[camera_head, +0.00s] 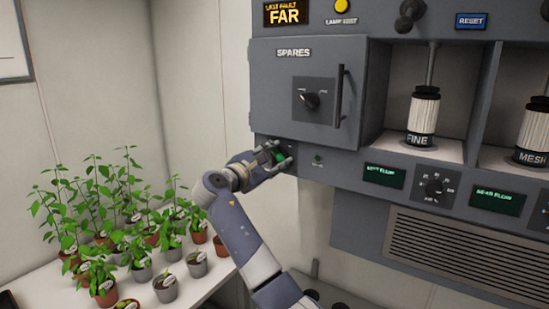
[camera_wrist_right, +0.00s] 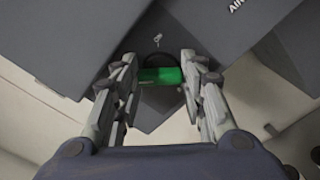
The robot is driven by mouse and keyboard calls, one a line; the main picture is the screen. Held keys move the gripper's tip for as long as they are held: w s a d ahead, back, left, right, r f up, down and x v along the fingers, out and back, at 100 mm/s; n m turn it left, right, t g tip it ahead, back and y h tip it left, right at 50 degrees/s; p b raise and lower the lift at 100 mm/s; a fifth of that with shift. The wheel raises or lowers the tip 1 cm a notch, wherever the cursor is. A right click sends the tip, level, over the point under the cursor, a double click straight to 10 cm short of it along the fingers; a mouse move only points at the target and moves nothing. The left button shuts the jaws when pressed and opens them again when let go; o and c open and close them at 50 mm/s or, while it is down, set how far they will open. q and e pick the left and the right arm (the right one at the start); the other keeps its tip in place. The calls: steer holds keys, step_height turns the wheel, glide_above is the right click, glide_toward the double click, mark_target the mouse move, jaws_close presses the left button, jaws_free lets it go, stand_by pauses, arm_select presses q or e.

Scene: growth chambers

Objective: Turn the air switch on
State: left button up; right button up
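The air switch is a green part (camera_wrist_right: 160,76) in the right wrist view. It is set in the grey panel, below a small mark and beside lettering that is cut off and begins "AI". In the head view its green part (camera_head: 278,156) shows at the lower left of the cabinet front, partly hidden by my right gripper (camera_head: 279,154). The fingers of my right gripper, also in the wrist view (camera_wrist_right: 159,75), stand apart on either side of the green part, close to its ends. I cannot tell whether they touch it. My left gripper is not in view.
A grey "SPARES" door (camera_head: 292,83) with a dial and handle is just above the gripper. Filter bays and displays (camera_head: 384,175) are further right. Potted plants crowd a white table (camera_head: 205,283) at lower left.

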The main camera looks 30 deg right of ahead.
steer(key=shift+f, duration=0.1)
steer(key=shift+f+m+b, duration=0.15)
steer(key=shift+m+b, duration=0.65)
steer(key=shift+b, duration=0.3)
steer(key=m+b, duration=0.6)
steer(key=b, duration=0.1)
steer(key=shift+m, duration=0.4)
steer(key=m+b, duration=0.3)
steer(key=m, duration=0.1)
steer(key=shift+m, duration=0.3)
steer(key=m+b, duration=0.2)
steer(key=m, duration=0.2)
steer(key=shift+m+b, duration=0.4)
steer(key=o, duration=0.8)
